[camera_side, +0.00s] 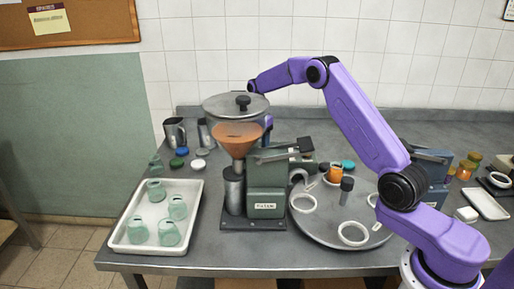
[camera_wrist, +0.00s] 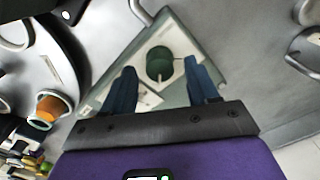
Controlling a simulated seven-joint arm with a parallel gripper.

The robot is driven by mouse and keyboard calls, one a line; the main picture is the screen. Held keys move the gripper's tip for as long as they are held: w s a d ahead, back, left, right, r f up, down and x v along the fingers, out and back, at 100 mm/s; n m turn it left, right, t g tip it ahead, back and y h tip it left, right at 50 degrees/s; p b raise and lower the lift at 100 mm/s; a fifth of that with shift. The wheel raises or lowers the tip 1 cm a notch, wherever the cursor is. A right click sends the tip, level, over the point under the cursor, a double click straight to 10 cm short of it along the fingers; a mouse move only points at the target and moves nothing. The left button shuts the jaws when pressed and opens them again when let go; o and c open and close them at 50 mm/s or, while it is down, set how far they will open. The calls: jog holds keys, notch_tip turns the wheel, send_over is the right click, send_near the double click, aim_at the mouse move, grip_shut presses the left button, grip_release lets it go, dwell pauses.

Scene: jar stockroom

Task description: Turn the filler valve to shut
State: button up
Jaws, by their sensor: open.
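The filler (camera_side: 266,188) is a dark green machine with a glass hopper of orange stuff (camera_side: 237,135) on it. In the wrist view a dark green round knob (camera_wrist: 159,61), apparently the valve, sits on a pale green-edged panel (camera_wrist: 178,32) with white labels. A pale pointer on the knob points down in the picture. The label words are unreadable. My gripper (camera_wrist: 160,77) is open, its two blue fingers on either side of the knob with gaps. Whether they reach its depth I cannot tell. In the side view the filler hides my gripper and the knob.
A round turntable (camera_side: 323,232) with white rings and an orange jar (camera_side: 335,174) stands right of the filler. A white tray (camera_side: 129,247) of green jars stands left. Metal jugs (camera_side: 174,132) and lids (camera_side: 200,164) lie behind the tray. The front counter strip is clear.

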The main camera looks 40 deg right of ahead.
jog(key=shift+f, duration=0.75)
jog(key=shift+c, duration=0.2)
jog(key=c, duration=1)
